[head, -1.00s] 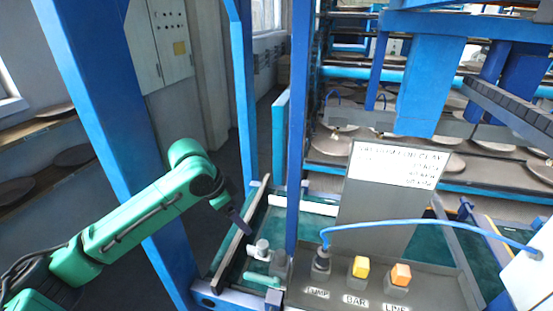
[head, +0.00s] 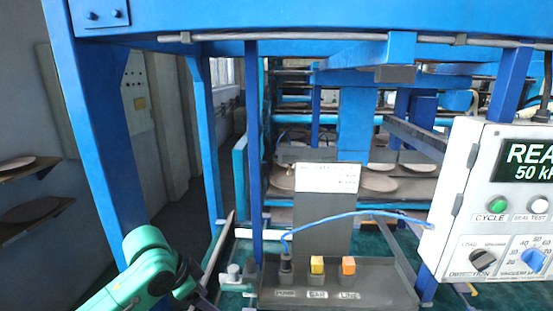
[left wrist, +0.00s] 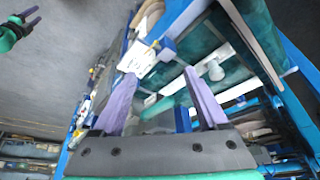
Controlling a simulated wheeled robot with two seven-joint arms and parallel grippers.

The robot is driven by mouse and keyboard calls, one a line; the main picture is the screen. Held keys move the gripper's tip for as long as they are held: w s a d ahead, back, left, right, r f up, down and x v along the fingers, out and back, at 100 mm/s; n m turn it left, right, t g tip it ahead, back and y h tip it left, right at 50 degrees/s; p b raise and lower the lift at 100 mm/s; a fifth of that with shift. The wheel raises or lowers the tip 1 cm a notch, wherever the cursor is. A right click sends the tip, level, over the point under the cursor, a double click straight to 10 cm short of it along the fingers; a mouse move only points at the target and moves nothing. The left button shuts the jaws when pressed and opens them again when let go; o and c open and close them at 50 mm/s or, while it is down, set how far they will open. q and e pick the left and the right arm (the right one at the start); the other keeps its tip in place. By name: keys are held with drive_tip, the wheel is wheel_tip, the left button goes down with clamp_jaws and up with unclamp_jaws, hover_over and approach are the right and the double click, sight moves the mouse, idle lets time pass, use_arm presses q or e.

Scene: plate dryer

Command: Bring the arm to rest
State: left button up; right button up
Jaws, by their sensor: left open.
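My left arm comes in at the bottom left of the head view. Its gripper (head: 203,297) is low in the picture, partly cut off by the bottom edge, beside the small grey and white fittings (head: 240,272). In the left wrist view my left gripper (left wrist: 160,82) has its two purple fingers wide apart with nothing between them. Teal surface and white fittings show beyond the fingers. A small green arm end with purple fingers, apparently my right gripper (left wrist: 28,18), shows in the top left corner of that view; its opening is too small to judge.
A blue post (head: 255,150) stands close to my left gripper. A grey panel (head: 335,285) with a black knob and yellow and orange buttons is to the right. A blue hose (head: 360,213) runs to the white control box (head: 500,220). Plates (head: 380,183) lie on racks behind.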

use_arm(q)
drive_tip(key=s+d+f+n+t, duration=0.1)
drive_tip(key=s+d+f+n, duration=0.15)
drive_tip(key=s+f, duration=0.5)
drive_tip(key=s+a+f+n+y, duration=0.3)
drive_tip(key=s+a+f+n, duration=0.35)
drive_tip(key=s+a, duration=0.45)
wheel_tip(320, 180, down, 23)
drive_tip(key=s+d+m+g, duration=0.1)
drive_tip(key=s+d+g, duration=0.1)
drive_tip(key=s+a+f+g+b, duration=0.1)
drive_tip(key=s+a+f, duration=0.2)
drive_tip(key=s+f, duration=1.2)
drive_tip(key=shift+s+a+f, duration=0.2)
drive_tip(key=shift+s, duration=1)
